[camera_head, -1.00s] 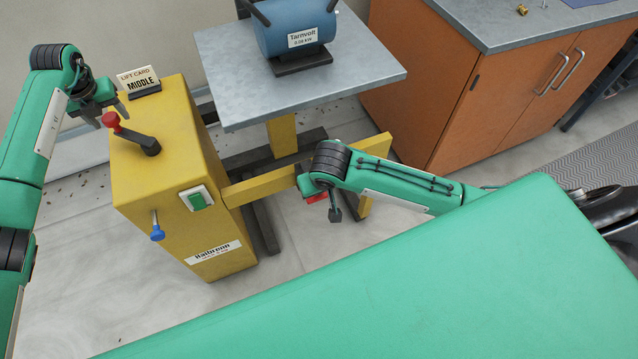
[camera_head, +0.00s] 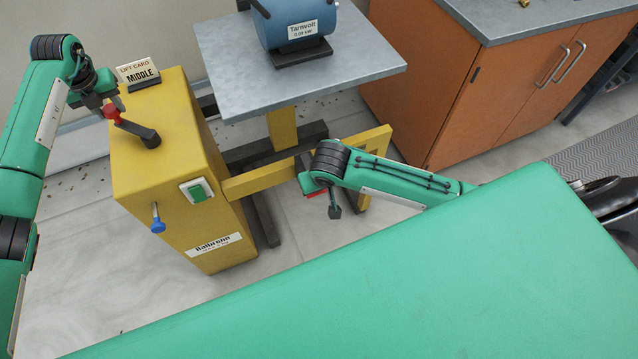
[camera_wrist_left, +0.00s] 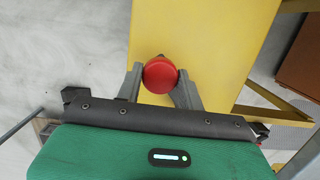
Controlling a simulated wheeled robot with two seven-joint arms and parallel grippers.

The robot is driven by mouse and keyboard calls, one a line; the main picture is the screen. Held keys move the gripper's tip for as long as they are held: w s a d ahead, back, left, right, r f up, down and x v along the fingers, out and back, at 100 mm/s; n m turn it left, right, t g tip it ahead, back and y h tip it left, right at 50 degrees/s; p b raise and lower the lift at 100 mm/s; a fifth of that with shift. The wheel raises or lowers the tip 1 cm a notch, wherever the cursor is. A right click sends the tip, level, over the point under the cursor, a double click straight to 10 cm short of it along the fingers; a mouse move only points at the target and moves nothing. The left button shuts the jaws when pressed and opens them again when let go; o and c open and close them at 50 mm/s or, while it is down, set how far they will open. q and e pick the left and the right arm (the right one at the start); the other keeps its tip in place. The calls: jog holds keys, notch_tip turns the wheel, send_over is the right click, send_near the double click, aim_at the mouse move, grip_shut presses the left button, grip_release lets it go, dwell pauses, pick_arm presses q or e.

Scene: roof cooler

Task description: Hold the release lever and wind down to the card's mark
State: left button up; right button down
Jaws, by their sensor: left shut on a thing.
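A yellow lift column (camera_head: 165,170) stands at left. On its top is a dark lever with a red knob (camera_head: 112,112). My left gripper (camera_head: 107,105) is shut on this knob, which also shows between the fingers in the left wrist view (camera_wrist_left: 160,76). A card (camera_head: 139,72) reading "LIFT CARD MIDDLE" stands at the top's back edge. The column's front has a green switch (camera_head: 197,191) and a small blue-knobbed handle (camera_head: 157,226). A grey lift table (camera_head: 300,70) bears a blue "Tarnvolt" motor (camera_head: 285,22). My right gripper (camera_head: 335,211) hangs right of the column; its jaws are unclear.
Yellow arms and dark base rails (camera_head: 266,225) run between column and table. An orange cabinet (camera_head: 450,100) with a grey top stands at right. Floor is clear in front of the column (camera_head: 100,290). My green body covers the lower right.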

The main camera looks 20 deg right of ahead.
pick_arm(q)
jog(key=shift+w+d, duration=0.55)
jog(key=shift+d, duration=0.15)
jog(key=shift+w+d, duration=0.25)
jog(key=shift+d, duration=0.2)
jog(key=shift+w+d, duration=0.2)
jog(key=shift+d, duration=0.25)
jog(key=shift+d, duration=0.1)
jog(key=shift+w+d, duration=0.25)
jog(key=shift+d, duration=0.65)
jog(key=shift+d, duration=0.15)
